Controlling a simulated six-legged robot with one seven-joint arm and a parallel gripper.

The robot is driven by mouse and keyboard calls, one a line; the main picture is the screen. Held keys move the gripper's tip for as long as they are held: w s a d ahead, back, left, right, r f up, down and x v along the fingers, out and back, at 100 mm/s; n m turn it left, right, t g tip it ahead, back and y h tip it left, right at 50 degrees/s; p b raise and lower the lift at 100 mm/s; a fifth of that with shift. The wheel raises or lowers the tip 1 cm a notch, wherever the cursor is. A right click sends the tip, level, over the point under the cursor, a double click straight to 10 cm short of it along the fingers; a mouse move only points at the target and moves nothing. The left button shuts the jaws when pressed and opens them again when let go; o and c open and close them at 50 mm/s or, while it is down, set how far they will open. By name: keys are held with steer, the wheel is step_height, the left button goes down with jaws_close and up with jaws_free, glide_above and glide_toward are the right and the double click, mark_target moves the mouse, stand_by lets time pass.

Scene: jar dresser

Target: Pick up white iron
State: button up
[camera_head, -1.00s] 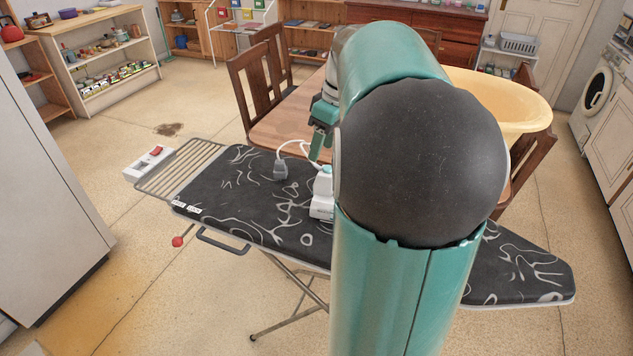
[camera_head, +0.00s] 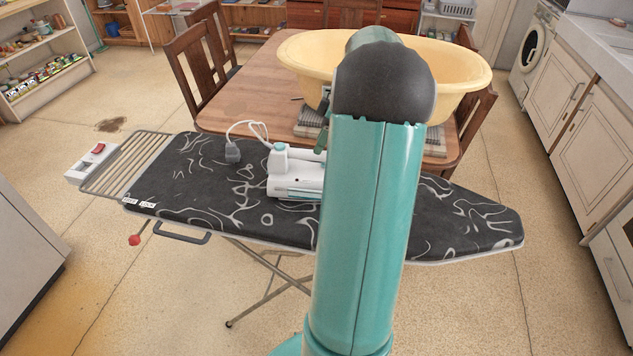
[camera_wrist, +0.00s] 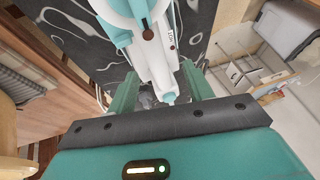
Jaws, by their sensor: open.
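The white iron (camera_head: 290,178) with teal trim lies on the black patterned ironing board (camera_head: 205,205). My arm hides its right part in the head view. In the wrist view the iron (camera_wrist: 152,45) shows in line with the gap between the two green fingers of my gripper (camera_wrist: 160,88). The fingers are apart, one on each side of it in the picture. I cannot tell how far below the fingertips it is. In the head view my arm mostly hides the gripper.
A wooden table (camera_head: 255,85) stands behind the board, with a large yellow basin (camera_head: 460,75) and a folded checked cloth (camera_head: 308,122) on it. Chairs (camera_head: 188,62) stand around it. A metal rack (camera_head: 128,165) extends from the board's left end. The floor at left is open.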

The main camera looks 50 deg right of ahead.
glide_above(321, 172)
steer(key=w, duration=0.1)
steer(key=shift+a+f, duration=0.2)
steer(key=shift+f, duration=1.1)
steer(key=shift+a+f, duration=0.15)
steer(key=shift+f, duration=1.15)
jaws_close()
steer(key=shift+w+d+r, duration=0.1)
steer(key=shift+r, duration=0.05)
